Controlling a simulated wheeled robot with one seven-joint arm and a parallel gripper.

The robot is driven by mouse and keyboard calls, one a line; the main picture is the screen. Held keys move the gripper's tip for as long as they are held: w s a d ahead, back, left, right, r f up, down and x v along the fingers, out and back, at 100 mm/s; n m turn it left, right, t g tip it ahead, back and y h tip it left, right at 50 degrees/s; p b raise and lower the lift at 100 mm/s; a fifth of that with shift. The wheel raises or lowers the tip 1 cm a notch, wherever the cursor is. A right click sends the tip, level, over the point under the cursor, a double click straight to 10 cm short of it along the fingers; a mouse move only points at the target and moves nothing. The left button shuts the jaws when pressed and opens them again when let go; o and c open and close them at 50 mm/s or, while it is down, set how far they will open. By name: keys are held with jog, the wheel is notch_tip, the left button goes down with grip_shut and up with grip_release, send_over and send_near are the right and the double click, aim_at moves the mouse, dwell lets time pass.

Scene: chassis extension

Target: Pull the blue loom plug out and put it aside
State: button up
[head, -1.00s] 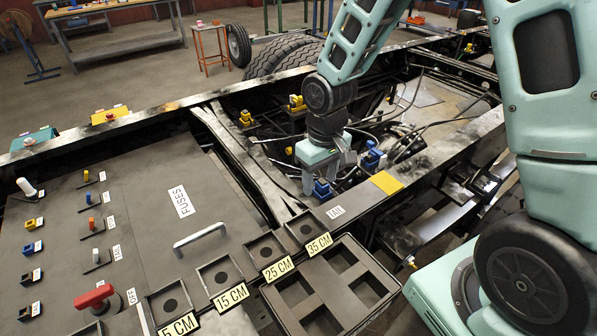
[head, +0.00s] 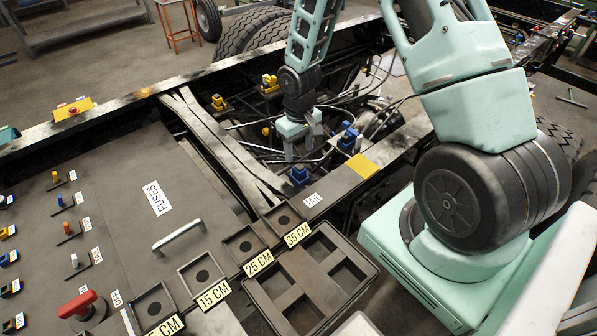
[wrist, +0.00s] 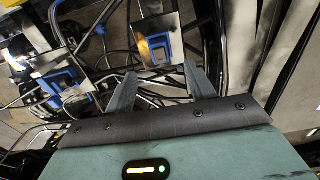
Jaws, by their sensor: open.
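Two blue plugs show in the head view. One blue plug (head: 299,176) sits near the frame rail by a white label. Another blue plug (head: 348,138) stands farther right, beside the yellow patch. I cannot tell which one is the loom plug. My gripper (head: 303,150) is open and empty, pointing down between cables, just behind the nearer plug and apart from it. In the wrist view, two blue pieces on metal plates show beyond my fingers (wrist: 160,72): one blue piece (wrist: 62,84) at the left and one (wrist: 155,46) ahead. Nothing is between the fingers.
A dark divided tray (head: 371,270) lies in front of the rail, next to square holders labelled by length. The panel at left carries a grey handle (head: 179,235) and a red knob (head: 78,304). Yellow connectors (head: 269,84) and dark cables crowd the chassis around my gripper.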

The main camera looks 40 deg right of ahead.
aim_at(299, 166)
notch_tip(299, 166, down, 9)
jog(key=b, duration=0.6)
jog(key=shift+b, duration=0.35)
jog(key=shift+r, duration=0.1)
dwell(0.7)
jog(key=c, duration=1)
jog(key=o, duration=1.4)
jog(key=shift+r, duration=0.1)
notch_tip(299, 166, up, 17)
jog(key=b, duration=0.1)
